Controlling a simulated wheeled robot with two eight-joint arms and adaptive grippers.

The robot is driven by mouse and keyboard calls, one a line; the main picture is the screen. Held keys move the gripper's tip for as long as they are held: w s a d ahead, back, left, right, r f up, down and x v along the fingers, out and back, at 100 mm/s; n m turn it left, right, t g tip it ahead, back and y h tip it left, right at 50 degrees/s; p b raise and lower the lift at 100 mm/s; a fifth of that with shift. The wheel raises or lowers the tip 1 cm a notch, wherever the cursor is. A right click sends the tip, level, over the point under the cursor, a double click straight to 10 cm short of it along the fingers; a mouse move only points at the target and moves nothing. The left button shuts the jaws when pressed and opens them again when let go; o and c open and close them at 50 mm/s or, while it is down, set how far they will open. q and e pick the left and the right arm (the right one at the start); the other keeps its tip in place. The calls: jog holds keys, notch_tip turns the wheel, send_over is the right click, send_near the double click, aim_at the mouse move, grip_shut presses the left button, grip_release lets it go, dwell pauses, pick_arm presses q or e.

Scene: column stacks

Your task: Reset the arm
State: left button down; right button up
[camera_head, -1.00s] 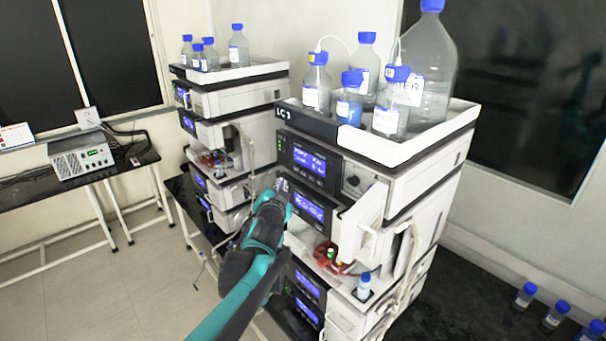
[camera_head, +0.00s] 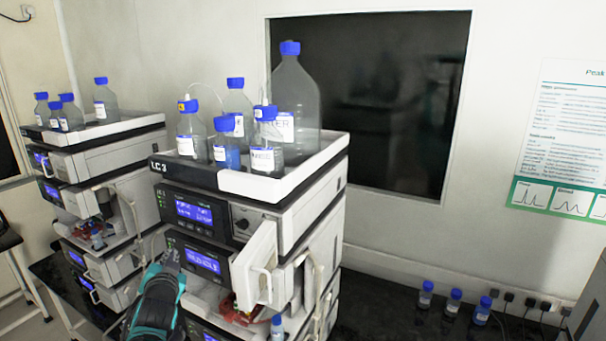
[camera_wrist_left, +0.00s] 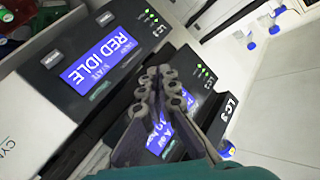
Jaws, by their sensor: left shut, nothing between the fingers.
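My left arm comes up from the bottom of the head view. Its gripper (camera_head: 170,258) is in front of the dark front panels of the LC3 column stack (camera_head: 205,215). In the left wrist view the gripper's fingers (camera_wrist_left: 160,88) are together, with nothing between them. I cannot tell whether the fingertips touch the panel. My right gripper is in neither view.
Several blue-capped bottles stand in the white tray (camera_head: 255,188) on top of the stack. A white door (camera_head: 258,262) stands open on the stack's front. A second stack (camera_head: 105,165) is at the left. Small bottles (camera_head: 453,302) stand on the dark bench at right.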

pick_arm(q)
jog(key=s+d+f+g+h+b, duration=0.2)
jog(key=s+d+f+b, duration=0.4)
jog(key=f, duration=0.9)
jog(key=s+d+f+n+g+h+b, duration=0.1)
jog(key=s+d+f+g+h+b, duration=0.1)
jog(key=s+d+f+b, duration=0.5)
jog(key=s+d+f+n+g+h+b, duration=0.1)
jog(key=s+d+f+b, duration=0.6)
jog(key=f, duration=1.8)
jog(key=s+g+h+b, duration=0.1)
jog(key=s+g+b, duration=0.1)
jog(key=s+b, duration=0.3)
jog(key=shift+s+g+b, duration=0.15)
jog(key=shift+g+b, duration=0.15)
jog(key=shift+b, duration=1.75)
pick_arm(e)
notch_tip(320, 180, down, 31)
pick_arm(q)
jog(key=shift+f, duration=0.1)
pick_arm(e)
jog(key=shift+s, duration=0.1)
